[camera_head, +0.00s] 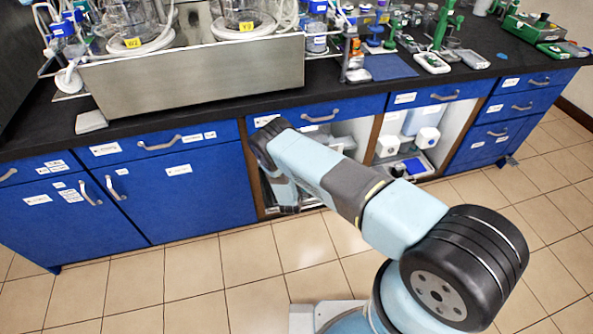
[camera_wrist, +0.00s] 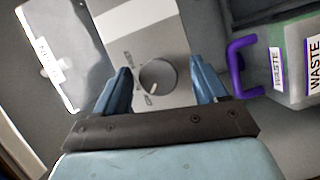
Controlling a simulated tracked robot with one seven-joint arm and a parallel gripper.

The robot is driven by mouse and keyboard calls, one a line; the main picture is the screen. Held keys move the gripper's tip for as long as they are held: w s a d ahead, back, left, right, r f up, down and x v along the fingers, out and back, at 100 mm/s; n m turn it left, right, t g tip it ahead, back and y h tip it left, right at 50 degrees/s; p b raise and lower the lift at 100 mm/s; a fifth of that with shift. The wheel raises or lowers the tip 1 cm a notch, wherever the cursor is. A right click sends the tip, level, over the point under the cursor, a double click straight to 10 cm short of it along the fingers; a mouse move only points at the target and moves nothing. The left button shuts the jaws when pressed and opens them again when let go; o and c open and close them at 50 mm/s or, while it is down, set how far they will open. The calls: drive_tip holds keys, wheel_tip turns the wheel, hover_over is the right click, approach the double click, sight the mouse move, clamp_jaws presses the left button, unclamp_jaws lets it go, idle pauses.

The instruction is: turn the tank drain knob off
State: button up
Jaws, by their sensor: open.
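The drain knob (camera_wrist: 158,77) is a round dark grey dial with a light pointer mark and small lettering beside it. It sits on the face of a grey box (camera_wrist: 150,40) in the wrist view. My gripper (camera_wrist: 160,83) is open, with one blue finger on each side of the knob and a visible gap on both sides. I cannot tell how far the fingertips reach in depth. In the head view my arm reaches into the open cabinet bay under the bench; the gripper and knob are hidden there.
A waste container (camera_wrist: 300,60) with a purple handle (camera_wrist: 240,65) stands right of the grey box. A pale labelled panel (camera_wrist: 62,50) is on the left. The tiled floor (camera_head: 235,255) in front is clear.

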drive_tip(key=s+a, duration=0.1)
drive_tip(key=s, duration=1.2)
drive_tip(key=shift+s+a+r, duration=0.25)
drive_tip(key=shift+s+r, duration=0.1)
drive_tip(key=shift+r, duration=0.05)
